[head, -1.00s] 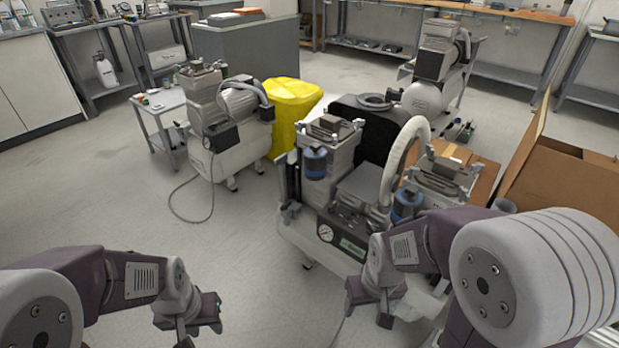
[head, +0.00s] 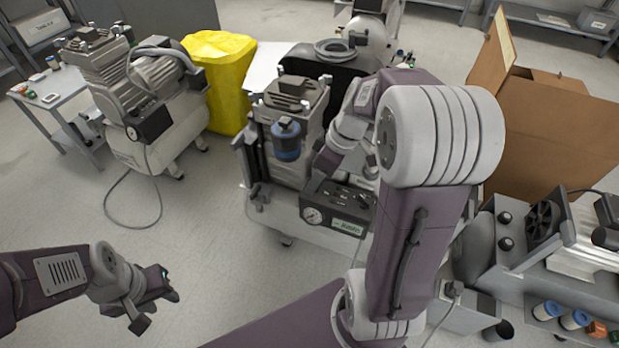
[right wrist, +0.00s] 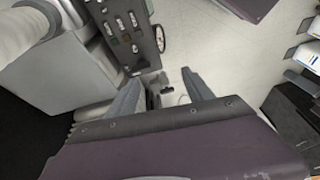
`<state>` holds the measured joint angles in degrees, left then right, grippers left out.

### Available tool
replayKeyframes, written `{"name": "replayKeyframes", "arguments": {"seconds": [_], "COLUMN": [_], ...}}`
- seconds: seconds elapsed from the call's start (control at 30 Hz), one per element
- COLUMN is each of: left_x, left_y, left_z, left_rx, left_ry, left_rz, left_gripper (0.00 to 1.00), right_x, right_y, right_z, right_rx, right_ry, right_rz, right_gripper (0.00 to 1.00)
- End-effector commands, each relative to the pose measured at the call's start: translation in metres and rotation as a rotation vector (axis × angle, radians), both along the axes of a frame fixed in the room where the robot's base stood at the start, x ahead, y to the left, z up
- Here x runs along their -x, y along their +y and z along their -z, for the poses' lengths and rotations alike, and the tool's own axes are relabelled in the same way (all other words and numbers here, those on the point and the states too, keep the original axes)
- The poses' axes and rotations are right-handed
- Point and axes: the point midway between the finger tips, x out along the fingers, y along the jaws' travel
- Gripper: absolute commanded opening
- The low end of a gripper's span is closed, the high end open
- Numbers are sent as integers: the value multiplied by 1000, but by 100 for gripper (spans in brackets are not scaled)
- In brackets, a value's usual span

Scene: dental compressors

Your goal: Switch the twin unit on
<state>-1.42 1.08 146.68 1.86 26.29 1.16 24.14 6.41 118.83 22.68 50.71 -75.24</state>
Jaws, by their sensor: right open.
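The twin unit (head: 290,105) stands in the middle of the head view, with a grey motor head, a blue-banded filter and a front panel (head: 349,226) with a round gauge (head: 312,215). My right arm crosses over its right half and hides the second head. My right gripper (head: 326,160) is mostly hidden there, close to the unit, above the panel. In the right wrist view my right gripper (right wrist: 160,85) is open, with a small black part (right wrist: 167,89) seen between its fingers; contact cannot be told. The panel (right wrist: 125,35) is beyond them. My left gripper (head: 158,303) is open and empty above the floor.
Another compressor (head: 145,110) stands at left by a small table (head: 50,97) and a yellow covered thing (head: 222,75). A cardboard box (head: 555,130) is at right, with more equipment (head: 545,240) at lower right. The floor at front left is clear.

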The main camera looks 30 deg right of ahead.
Motion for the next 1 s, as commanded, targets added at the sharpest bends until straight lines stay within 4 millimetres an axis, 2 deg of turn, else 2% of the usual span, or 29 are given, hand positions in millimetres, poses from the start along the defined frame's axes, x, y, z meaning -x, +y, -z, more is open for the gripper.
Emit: {"name": "replayKeyframes", "arguments": {"seconds": [0.03, 0.1, 0.2, 0.3, 0.37, 0.6, 0.7, 0.83, 1.0], "left_x": [0, 0, 0, 0, 0, 0, 0, 0, 0], "left_y": [0, 0, 0, 0, 0, 0, 0, 0, 0], "left_z": [5, 6, 7, 8, 13, 47, 57, 63, 62], "left_rx": [0, 0, 0, 0, 0, 0, 0, 0, 0], "left_ry": [0, 0, 0, 0, 0, 0, 0, 0, 0], "left_rz": [0, 0, 0, 0, 0, 0, 0, 0, 0], "left_gripper": [36, 36, 36, 36, 36, 36, 36, 36, 36], "right_x": [-6, -11, -14, -15, -16, -30, -35, -39, -41], "right_y": [-14, -27, -35, -34, -32, -20, -15, -12, -11], "right_z": [-3, -10, -16, -14, -7, 43, 58, 68, 68], "right_rx": [-4, -8, -9, -9, -9, -9, -9, -8, -7], "right_ry": [-30, -65, -90, -91, -90, -88, -88, -89, -90], "right_rz": [-6, -26, -42, -48, -48, -49, -48, -47, -46], "right_gripper": [60, 60, 60, 60, 60, 60, 60, 60, 60]}}
